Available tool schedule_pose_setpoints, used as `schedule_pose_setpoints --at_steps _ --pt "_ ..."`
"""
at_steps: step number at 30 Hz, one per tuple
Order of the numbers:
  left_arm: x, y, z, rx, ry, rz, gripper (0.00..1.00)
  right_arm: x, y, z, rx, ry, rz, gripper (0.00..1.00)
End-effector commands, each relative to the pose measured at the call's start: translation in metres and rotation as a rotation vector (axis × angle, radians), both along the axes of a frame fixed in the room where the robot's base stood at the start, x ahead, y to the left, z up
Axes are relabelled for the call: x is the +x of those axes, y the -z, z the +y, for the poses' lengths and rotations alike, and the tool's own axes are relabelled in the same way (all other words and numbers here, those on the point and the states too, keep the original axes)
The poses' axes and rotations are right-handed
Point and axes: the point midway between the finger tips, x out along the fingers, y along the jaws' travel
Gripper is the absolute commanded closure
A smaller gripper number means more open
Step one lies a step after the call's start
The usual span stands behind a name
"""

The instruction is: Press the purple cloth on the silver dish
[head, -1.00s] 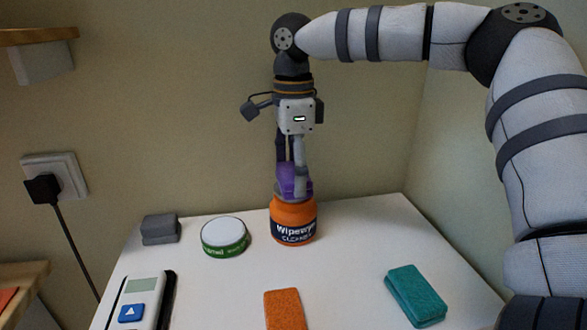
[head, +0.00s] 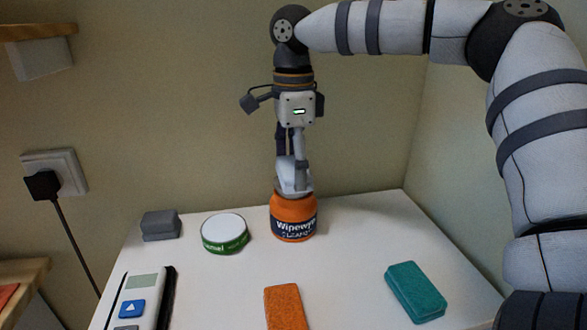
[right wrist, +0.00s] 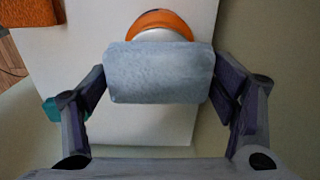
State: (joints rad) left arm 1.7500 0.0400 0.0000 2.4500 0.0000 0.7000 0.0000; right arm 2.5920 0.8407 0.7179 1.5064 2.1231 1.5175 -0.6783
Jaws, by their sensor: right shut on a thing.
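My right gripper (head: 292,172) points down over the orange jar at the back of the table. It is shut on a pale grey-blue block (right wrist: 158,73), which also shows as a whitish shape in the head view (head: 291,178). The block spans between both fingers, close above the jar's top; I cannot tell whether it touches. The orange jar (head: 293,205) stands upright with a dark label, and its rim shows behind the block in the right wrist view (right wrist: 160,20). I see no purple cloth and no silver dish now. My left gripper is not in view.
On the white table (head: 225,285) are a green-sided round tin with a white top (head: 224,232), a grey block (head: 160,226), an orange sponge (head: 285,306), a teal sponge (head: 415,291) and a keyed device (head: 140,300). Walls stand behind and right. The table's middle has free room.

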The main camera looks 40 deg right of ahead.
Motion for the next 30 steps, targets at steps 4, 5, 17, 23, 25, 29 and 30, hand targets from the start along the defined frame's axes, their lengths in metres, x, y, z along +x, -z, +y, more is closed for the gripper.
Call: schedule_pose_setpoints --at_steps 4,5,17,23,25,29,30 --pt "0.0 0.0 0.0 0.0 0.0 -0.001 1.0 0.0 -0.017 0.0 -0.001 0.0 -0.003 0.44" --pt "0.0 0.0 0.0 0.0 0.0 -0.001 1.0 0.0 -0.02 0.0 -0.001 0.0 -0.004 0.44" --pt "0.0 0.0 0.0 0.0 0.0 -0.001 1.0 0.0 -0.059 0.0 0.0 -0.001 -0.004 0.44" --pt "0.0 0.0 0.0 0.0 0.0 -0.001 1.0 0.0 -0.061 0.0 0.0 -0.001 -0.002 0.44" --pt "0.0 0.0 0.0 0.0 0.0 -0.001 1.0 0.0 -0.061 0.0 0.0 -0.001 -0.002 0.44" --pt "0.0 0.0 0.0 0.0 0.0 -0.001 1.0 0.0 -0.061 0.0 0.0 -0.001 -0.002 0.44" --pt "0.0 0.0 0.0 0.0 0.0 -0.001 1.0 0.0 -0.061 0.0 0.0 -0.001 -0.002 0.44"
